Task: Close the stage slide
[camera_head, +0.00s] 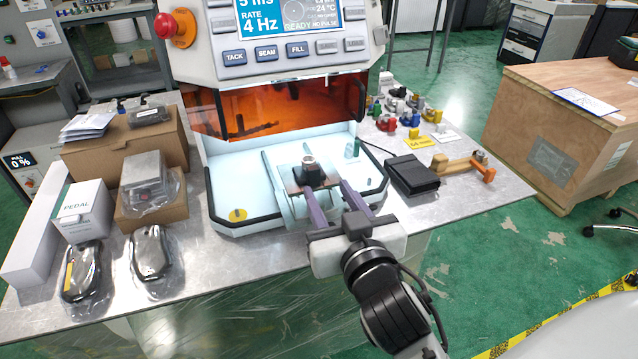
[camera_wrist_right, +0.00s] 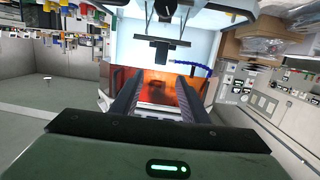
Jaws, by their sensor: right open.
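The stage slide (camera_head: 298,187) is a small dark plate on pale rails, with a round metal part (camera_head: 311,168) on top. It sits in the white tray (camera_head: 250,205) of the machine, forward of the orange window (camera_head: 285,108). My right gripper (camera_head: 328,190) is open at the tray's front edge, its two purple-grey fingers pointing toward the slide. The fingers partly cover the slide's front, and I cannot tell whether they touch it. In the right wrist view the fingers (camera_wrist_right: 158,82) are apart, with a dark T-shaped part (camera_wrist_right: 165,45) beyond them. My left gripper is not in view.
A red stop button (camera_head: 182,28) is at the machine's upper left. A black box (camera_head: 412,175) and an orange-handled tool (camera_head: 470,165) lie right of the tray.

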